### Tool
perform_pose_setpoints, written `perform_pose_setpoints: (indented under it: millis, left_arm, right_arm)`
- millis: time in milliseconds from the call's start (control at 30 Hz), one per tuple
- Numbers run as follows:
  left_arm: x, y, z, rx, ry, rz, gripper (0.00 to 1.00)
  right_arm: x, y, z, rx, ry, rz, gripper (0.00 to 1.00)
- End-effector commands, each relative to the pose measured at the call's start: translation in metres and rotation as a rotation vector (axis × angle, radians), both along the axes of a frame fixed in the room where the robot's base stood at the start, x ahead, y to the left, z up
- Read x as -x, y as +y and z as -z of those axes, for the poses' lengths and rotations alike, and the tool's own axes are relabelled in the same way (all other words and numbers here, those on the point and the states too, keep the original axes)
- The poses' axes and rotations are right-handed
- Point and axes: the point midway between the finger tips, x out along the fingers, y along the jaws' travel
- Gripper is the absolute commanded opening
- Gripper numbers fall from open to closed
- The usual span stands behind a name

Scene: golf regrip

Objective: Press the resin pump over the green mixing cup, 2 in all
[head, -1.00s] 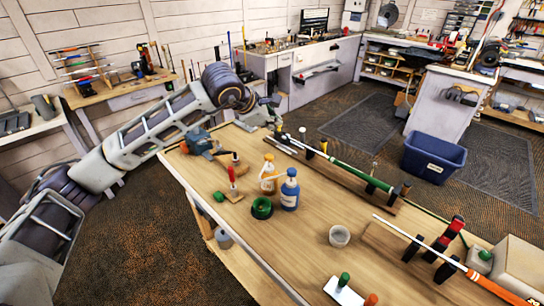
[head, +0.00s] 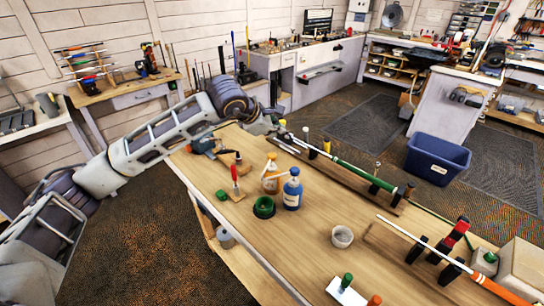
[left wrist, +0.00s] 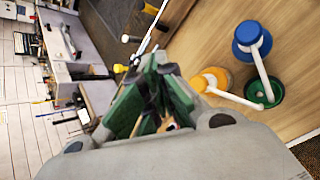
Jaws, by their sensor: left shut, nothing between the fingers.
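I cannot tell which of the two holds the resin. The green mixing cup (head: 264,208) stands in front of them. In the left wrist view, the blue pump head (left wrist: 250,40) has a white spout reaching over the green cup (left wrist: 264,92); the orange pump head (left wrist: 211,80) is nearer my fingers. My left gripper (head: 277,122) is beyond the bottles near the bench's far edge. Its green fingers (left wrist: 155,108) are shut and empty.
A clear cup (head: 342,237) stands right of the bottles. A red-handled tool (head: 235,178) stands left. A blue bin (head: 437,160) is on the floor. Bench wood between bottles and clear cup is free.

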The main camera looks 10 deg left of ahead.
Motion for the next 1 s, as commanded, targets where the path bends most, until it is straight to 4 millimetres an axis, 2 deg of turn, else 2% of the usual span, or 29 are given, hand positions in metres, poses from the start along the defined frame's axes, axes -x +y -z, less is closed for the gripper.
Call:
perform_pose_setpoints:
  millis: [300, 567, 800, 1000]
  left_arm:
    - [0.000, 0.001, 0.030, -0.001, 0.002, -0.001, 0.00]
    - [0.000, 0.000, 0.043, 0.000, 0.000, 0.000, 0.00]
    - [0.000, 0.000, 0.053, 0.000, 0.000, 0.000, 0.00]
    - [0.000, 0.000, 0.055, 0.000, 0.000, 0.000, 0.00]
  right_arm:
    - [0.000, 0.000, 0.006, 0.000, 0.001, 0.000, 0.40]
    - [0.000, -0.004, 0.021, 0.004, 0.000, -0.001, 0.40]
    - [-0.003, -0.024, 0.030, 0.025, -0.005, -0.003, 0.40]
    - [-0.008, -0.027, 0.033, 0.029, -0.010, -0.001, 0.40]
